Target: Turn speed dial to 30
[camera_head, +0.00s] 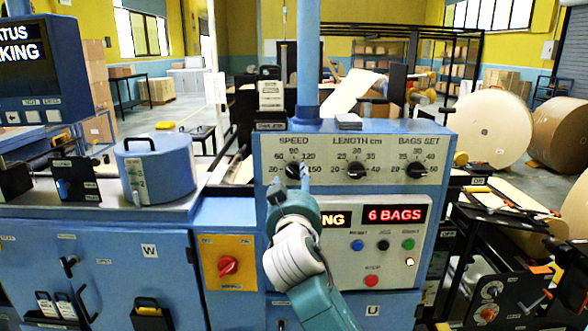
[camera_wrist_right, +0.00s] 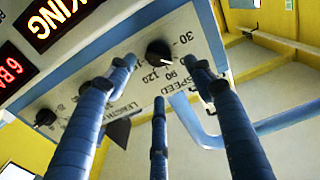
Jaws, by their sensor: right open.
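The speed dial (camera_head: 292,170) is a black knob on the grey panel (camera_head: 385,148), under the word SPEED, with numbers around it. Its pointer is too small to read surely. My right gripper (camera_head: 288,182) is in front of it, with blue fingers raised towards the panel. In the right wrist view the speed dial (camera_wrist_right: 159,52) shows between the spread fingertips of my right gripper (camera_wrist_right: 163,70). The fingers are open; I cannot tell whether any touches the knob. My left gripper is not in view.
The length dial (camera_head: 356,170) and bags dial (camera_head: 414,170) sit to the right on the same panel. Below are a red-lit display (camera_head: 395,214) and several push buttons. A red rotary switch (camera_head: 228,265) on a yellow plate is at lower left.

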